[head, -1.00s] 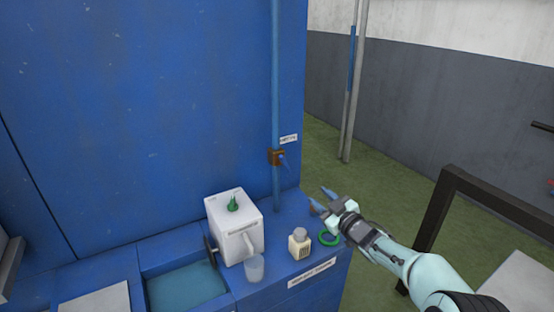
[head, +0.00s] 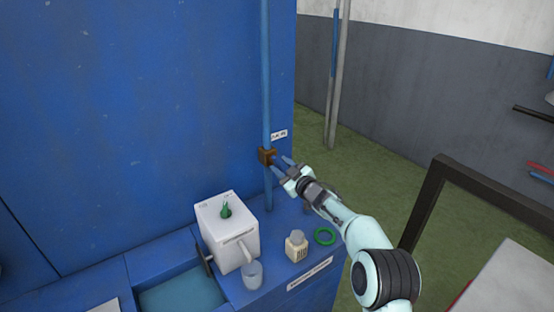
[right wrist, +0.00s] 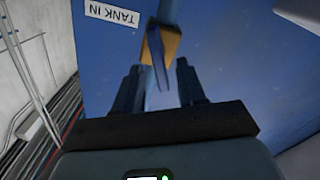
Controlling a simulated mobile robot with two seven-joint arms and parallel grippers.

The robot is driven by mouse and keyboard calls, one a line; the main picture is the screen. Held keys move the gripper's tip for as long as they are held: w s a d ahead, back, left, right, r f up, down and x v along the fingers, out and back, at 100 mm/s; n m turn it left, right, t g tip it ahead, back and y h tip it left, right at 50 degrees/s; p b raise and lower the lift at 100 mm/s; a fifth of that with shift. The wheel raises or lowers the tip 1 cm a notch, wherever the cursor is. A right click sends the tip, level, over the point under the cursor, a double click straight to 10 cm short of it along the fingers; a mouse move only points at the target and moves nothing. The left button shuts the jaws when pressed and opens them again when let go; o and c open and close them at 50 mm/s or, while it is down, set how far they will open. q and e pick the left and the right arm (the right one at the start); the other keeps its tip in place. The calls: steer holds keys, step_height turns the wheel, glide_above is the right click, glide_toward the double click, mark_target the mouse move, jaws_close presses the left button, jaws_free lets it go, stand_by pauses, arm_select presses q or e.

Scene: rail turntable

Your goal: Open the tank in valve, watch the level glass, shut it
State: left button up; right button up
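The tank in valve (head: 266,156) is a small brown-orange body on the vertical blue pipe (head: 266,80), beside a small label. The right wrist view shows its orange body (right wrist: 171,45), its blue lever (right wrist: 157,55) and the label (right wrist: 112,14) reading TANK IN. My right gripper (head: 284,167) is at the valve. In the right wrist view its two fingers (right wrist: 158,75) are apart, with the lever between them; I cannot tell if they touch it. An upright tube with a blue stretch (head: 335,45) stands behind right; I cannot tell if it is the level glass. My left gripper is out of view.
A water basin (head: 180,296) is at left. A dark frame (head: 425,205) stands at right.

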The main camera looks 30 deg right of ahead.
mark_target(278, 162)
steer(key=shift+w+a+p, duration=0.1)
steer(key=shift+w+p, duration=0.45)
steer(key=shift+w, duration=1.05)
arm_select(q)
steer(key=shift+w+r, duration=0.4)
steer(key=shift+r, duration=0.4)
arm_select(e)
jaws_close()
steer(key=m+p, duration=0.4)
steer(key=m, duration=0.1)
steer(key=shift+d+r+p, duration=0.2)
steer(key=shift+r+p, duration=0.1)
steer(key=shift+p, duration=0.05)
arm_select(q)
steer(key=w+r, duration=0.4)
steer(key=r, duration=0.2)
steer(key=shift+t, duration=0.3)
arm_select(e)
steer(key=shift+f+m, duration=0.2)
steer(key=shift+m, duration=0.1)
jaws_free()
